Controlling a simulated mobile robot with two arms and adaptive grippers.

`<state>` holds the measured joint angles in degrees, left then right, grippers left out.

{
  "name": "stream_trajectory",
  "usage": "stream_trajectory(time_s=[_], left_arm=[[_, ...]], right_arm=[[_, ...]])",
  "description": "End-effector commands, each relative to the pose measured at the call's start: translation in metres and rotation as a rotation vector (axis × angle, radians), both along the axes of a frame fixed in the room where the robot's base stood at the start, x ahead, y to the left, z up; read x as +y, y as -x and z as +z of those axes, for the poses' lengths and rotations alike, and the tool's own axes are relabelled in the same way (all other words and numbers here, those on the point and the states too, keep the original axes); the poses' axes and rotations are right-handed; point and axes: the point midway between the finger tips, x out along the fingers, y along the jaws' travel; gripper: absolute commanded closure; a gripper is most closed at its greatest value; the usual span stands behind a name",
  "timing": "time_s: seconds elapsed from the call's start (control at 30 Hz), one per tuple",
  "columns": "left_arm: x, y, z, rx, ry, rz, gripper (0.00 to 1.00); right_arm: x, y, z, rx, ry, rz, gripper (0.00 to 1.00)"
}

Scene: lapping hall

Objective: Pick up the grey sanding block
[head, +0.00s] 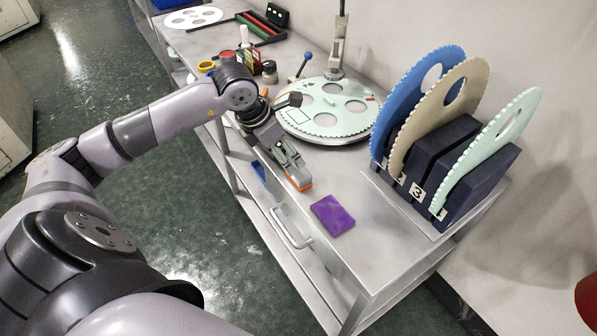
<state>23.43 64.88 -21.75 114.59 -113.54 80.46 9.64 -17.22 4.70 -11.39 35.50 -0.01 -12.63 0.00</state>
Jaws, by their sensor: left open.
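My left gripper (290,163) reaches over the metal bench from the left, fingers pointing down toward the front edge. It is open. Right at its fingertips is a small block with an orange edge (302,185); the fingers hide most of it, so I cannot tell whether it is the grey sanding block or whether the fingers touch it. No other grey block shows clearly. My right gripper is not in view.
A purple pad (332,215) lies just right of the gripper. A pale green toothed disc (331,112) lies flat behind it. A dark rack (483,170) with upright blue, tan and pale green discs stands at right. Jars (269,72) and a tool tray (262,28) are farther back on the bench (352,262).

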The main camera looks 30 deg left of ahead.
Motion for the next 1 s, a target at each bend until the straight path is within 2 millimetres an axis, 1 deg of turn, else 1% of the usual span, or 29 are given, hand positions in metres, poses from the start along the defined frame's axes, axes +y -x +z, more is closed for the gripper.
stream_trajectory(time_s=[0.03, 0.1, 0.2, 0.37, 0.47, 0.6, 0.7, 0.8, 1.0], left_arm=[[-0.003, -0.003, -0.009, 0.005, 0.005, 0.0, 0.28], [-0.005, -0.008, -0.021, 0.004, 0.004, -0.001, 0.28], [-0.007, -0.013, -0.034, 0.002, 0.004, 0.0, 0.28], [-0.008, -0.017, -0.043, 0.001, 0.002, -0.002, 0.28], [-0.011, -0.021, -0.05, 0.003, 0.004, -0.001, 0.28], [-0.017, -0.031, -0.067, 0.003, 0.005, -0.001, 0.28], [-0.018, -0.036, -0.081, 0.002, 0.004, 0.0, 0.28], [-0.019, -0.038, -0.088, 0.002, 0.003, -0.002, 0.28], [-0.019, -0.038, -0.089, 0.001, 0.001, -0.002, 0.28]], right_arm=[[0.0, 0.0, 0.004, 0.0, 0.0, 0.0, 0.6], [0.0, 0.0, 0.006, 0.0, 0.0, 0.0, 0.6], [0.0, 0.0, 0.008, 0.0, 0.0, 0.0, 0.6], [0.0, 0.0, 0.009, 0.0, 0.0, 0.0, 0.6], [0.001, 0.0, 0.014, 0.0, -0.001, 0.0, 0.6], [0.002, 0.0, 0.023, -0.001, -0.002, 0.0, 0.6], [0.003, 0.0, 0.023, 0.0, -0.003, 0.0, 0.6], [0.003, 0.0, 0.024, 0.0, -0.004, 0.0, 0.6], [0.004, 0.0, 0.023, 0.0, -0.004, 0.0, 0.6]])
